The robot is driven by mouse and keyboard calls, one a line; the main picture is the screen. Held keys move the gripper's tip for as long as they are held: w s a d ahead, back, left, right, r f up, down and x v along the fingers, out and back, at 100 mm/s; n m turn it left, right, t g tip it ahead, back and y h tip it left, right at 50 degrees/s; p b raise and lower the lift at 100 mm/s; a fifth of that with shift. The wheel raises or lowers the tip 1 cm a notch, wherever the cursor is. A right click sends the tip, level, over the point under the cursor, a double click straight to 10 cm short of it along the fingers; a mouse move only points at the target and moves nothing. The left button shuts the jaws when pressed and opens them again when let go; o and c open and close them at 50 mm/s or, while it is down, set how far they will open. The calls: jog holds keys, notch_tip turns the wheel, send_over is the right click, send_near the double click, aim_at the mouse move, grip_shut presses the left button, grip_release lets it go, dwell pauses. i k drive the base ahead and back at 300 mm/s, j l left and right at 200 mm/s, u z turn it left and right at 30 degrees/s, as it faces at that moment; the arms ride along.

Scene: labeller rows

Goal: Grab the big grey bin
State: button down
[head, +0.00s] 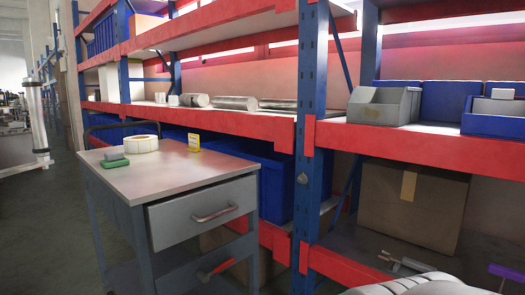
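A big grey bin (384,106) stands upright on the red-edged shelf at the right, just right of the blue rack post. A smaller grey bin (499,107) sits further right, in or behind a blue bin, and is cut by the picture edge. My gripper is not clearly in view; only a white rounded part, probably of my arm, shows at the bottom right, well below and apart from the big grey bin.
A grey drawer cart (203,222) stands left of the blue post (309,130), with a tape roll (141,144) on top. Blue bins (444,100) stand right of and behind the grey bin. A cardboard box (412,205) is below that shelf. Floor is open at far left.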

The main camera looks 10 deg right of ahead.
aim_at(383, 107)
jog(key=i+j, duration=0.4)
jog(key=i, duration=0.15)
jog(key=i+j, duration=0.45)
jog(key=i+l+z, duration=0.05)
jog(key=i, duration=0.05)
